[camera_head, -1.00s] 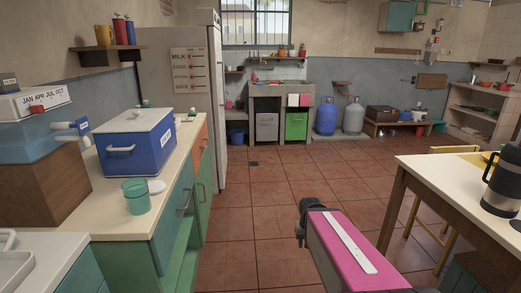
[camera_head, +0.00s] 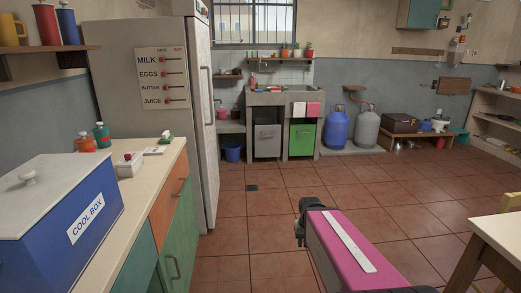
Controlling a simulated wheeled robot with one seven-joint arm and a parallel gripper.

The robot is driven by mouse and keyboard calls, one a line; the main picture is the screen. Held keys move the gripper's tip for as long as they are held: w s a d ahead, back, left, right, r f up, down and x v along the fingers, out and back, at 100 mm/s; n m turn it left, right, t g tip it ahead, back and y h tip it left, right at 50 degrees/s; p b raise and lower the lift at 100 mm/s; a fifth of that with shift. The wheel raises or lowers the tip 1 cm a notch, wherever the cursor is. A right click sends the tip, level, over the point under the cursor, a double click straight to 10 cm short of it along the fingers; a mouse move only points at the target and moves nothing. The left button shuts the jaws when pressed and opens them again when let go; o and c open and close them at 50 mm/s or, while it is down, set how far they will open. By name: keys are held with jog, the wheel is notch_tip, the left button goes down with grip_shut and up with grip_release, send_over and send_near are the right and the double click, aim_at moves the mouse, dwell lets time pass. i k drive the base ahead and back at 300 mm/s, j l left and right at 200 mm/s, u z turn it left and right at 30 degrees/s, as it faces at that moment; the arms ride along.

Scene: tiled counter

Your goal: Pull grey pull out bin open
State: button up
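The grey pull-out bin (camera_head: 267,141) sits in the left bay under the concrete sink unit (camera_head: 254,99) at the far wall. Its front looks flush with the unit, so it appears closed. A green bin (camera_head: 302,137) sits in the bay to its right. My gripper (camera_head: 301,232) is at the lower middle of the view, at the end of my pink arm link, well short of the bin. Its fingers are dark and small here, and I cannot tell whether they are open.
Open tiled floor (camera_head: 262,205) lies between me and the sink unit. A counter with a blue cool box (camera_head: 75,222) and a fridge (camera_head: 150,95) stand on the left. A table (camera_head: 500,232) is at the right. Gas cylinders (camera_head: 336,128) stand right of the sink unit.

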aim_at(267, 131)
jog(key=i+j, duration=0.15)
jog(key=i, duration=3.4)
jog(key=i+z, duration=0.4)
jog(key=i+l, duration=0.05)
jog(key=i, duration=0.05)
